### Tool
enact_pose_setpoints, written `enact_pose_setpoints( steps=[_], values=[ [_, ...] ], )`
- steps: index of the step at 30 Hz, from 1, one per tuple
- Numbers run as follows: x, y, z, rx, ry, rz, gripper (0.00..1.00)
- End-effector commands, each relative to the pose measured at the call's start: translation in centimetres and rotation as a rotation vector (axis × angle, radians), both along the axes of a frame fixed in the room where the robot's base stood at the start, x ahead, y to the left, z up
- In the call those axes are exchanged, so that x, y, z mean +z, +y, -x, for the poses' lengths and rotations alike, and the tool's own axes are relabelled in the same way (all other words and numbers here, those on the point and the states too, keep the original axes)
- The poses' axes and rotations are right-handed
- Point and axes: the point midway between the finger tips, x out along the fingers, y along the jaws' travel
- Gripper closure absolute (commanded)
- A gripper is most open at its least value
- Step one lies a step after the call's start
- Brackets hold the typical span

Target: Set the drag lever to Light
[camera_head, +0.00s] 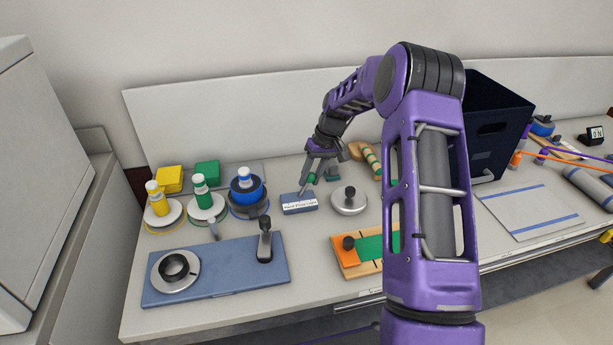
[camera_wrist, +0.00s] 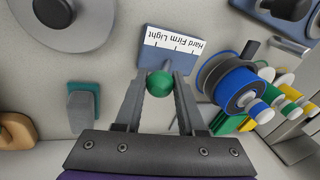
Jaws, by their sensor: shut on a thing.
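The drag lever's green ball knob (camera_wrist: 160,84) is between the two fingers of my gripper (camera_wrist: 158,86) in the wrist view. My gripper is shut on it. The lever's blue-grey base box (camera_wrist: 150,63) carries a white label (camera_wrist: 174,43) reading Hard, Firm, Light, with tick marks, upside down here. In the head view the base box (camera_head: 299,209) sits on the table, and my gripper (camera_head: 311,179) is above its right part. The lever's shaft is mostly hidden, so I cannot tell exactly which mark it points at.
A silver disc with a black knob (camera_head: 349,202) stands close to the right of the box. A blue spool (camera_head: 247,192) is at its left. A blue plate with a dial (camera_head: 215,285) lies in front. A green-and-grey block (camera_wrist: 83,105) is beside my gripper.

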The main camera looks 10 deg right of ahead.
Motion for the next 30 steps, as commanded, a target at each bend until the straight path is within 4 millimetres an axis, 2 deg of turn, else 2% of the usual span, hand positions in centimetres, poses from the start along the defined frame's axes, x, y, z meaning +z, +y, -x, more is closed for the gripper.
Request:
enact_pose_setpoints(
  steps=[18,19,21,23,30],
  values=[
    [-0.2,-0.46,-0.04,-0.002,-0.001,-0.049,1.0],
    [-0.21,-0.47,-0.04,-0.002,-0.001,-0.049,0.56],
    [-0.2,-0.46,-0.03,-0.002,-0.001,-0.049,0.43],
    [-0.22,-0.44,-0.03,-0.001,0.0,-0.049,0.33],
    [-0.22,-0.4,-0.01,0.0,0.001,-0.05,0.31]
  ],
)
